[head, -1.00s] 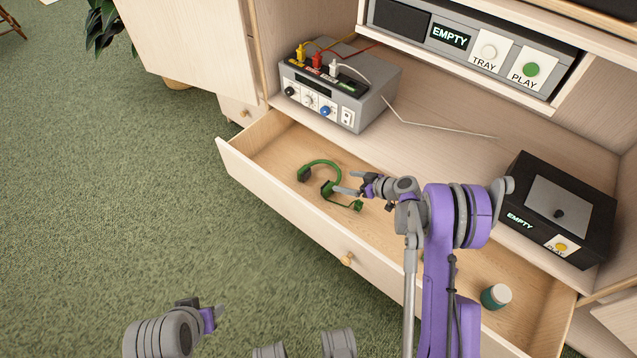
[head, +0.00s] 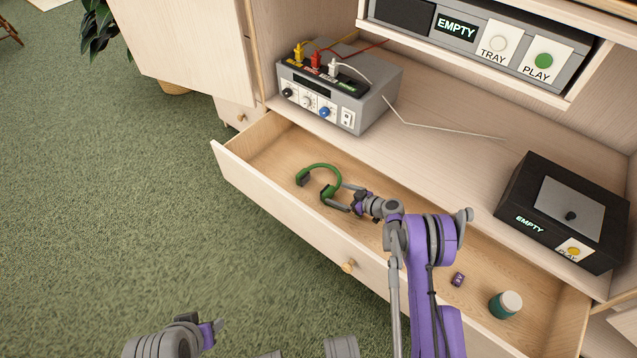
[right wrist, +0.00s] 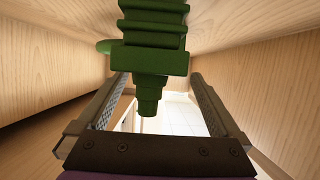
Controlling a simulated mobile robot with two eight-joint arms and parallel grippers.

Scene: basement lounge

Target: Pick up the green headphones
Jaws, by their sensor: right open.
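The green headphones (head: 322,168) lie in the left part of the open drawer, with the green band arched and dark ear pads showing. My right gripper (head: 340,196) is inside the drawer at the near right ear piece of the headphones. In the right wrist view, a green part of the headphones (right wrist: 150,60) reaches down between the two open fingers of the right gripper (right wrist: 152,105). Whether a finger touches it cannot be told. My left gripper (head: 216,328) is low at the bottom left, over the carpet, away from the drawer; its jaw state is unclear.
The open drawer (head: 280,222) also holds a small purple object (head: 458,279) and a green jar with a white lid (head: 505,304). Above it, a grey device with cables (head: 340,90) and a black box (head: 565,212) stand on the shelf. Carpet (head: 120,200) is free at left.

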